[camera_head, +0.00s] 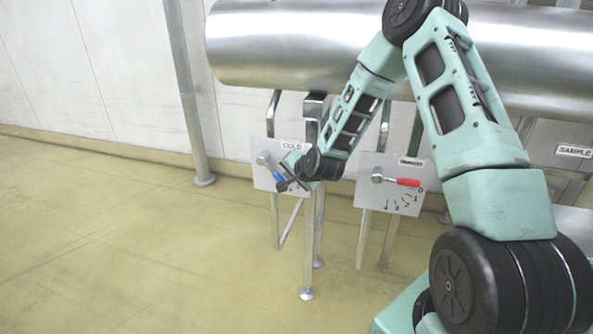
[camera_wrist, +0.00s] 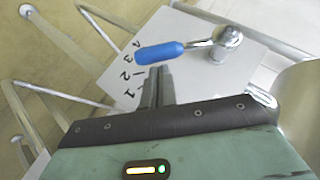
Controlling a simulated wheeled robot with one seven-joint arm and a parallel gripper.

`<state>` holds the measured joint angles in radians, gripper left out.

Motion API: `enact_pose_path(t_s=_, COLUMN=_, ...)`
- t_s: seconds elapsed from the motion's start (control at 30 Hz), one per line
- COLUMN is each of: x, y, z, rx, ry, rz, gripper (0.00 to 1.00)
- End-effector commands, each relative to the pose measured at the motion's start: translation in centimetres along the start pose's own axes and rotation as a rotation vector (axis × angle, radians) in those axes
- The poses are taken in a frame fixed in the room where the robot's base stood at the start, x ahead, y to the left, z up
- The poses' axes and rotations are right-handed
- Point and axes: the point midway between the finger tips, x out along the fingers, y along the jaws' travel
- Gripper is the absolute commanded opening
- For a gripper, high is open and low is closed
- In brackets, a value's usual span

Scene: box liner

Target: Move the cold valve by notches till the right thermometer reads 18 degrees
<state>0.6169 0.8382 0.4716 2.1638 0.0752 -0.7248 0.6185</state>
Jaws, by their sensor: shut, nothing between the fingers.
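The cold valve has a blue handle (camera_wrist: 160,53) on a metal pivot (camera_wrist: 228,40), in front of a white plate with black notch numbers. In the wrist view the handle points left from the pivot, near the marks by 3 and 4. In the head view the plate (camera_head: 264,178) carries a COLD label, and the blue handle (camera_head: 277,176) is partly covered by my gripper. My gripper (camera_head: 284,186) is at the handle; in the wrist view its fingers (camera_wrist: 157,72) are together, tips just beside the blue grip, not around it. I cannot tell whether they touch. No thermometer is in view.
A second plate (camera_head: 372,200) to the right holds a valve with a red handle (camera_head: 407,182) and its own notch marks. A large metal tank (camera_head: 290,50) lies above. A vertical post (camera_head: 190,110) stands left. A SAMPLE label (camera_head: 573,151) is at right. The floor at left is clear.

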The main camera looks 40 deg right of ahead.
Motion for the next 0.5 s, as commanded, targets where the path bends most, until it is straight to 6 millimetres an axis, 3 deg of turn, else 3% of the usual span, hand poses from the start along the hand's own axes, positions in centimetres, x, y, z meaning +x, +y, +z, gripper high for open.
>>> enact_pose_path(t_s=0.5, x=0.77, y=0.76, z=0.46, rx=0.026, ry=0.001, rz=-0.032, gripper=0.0)
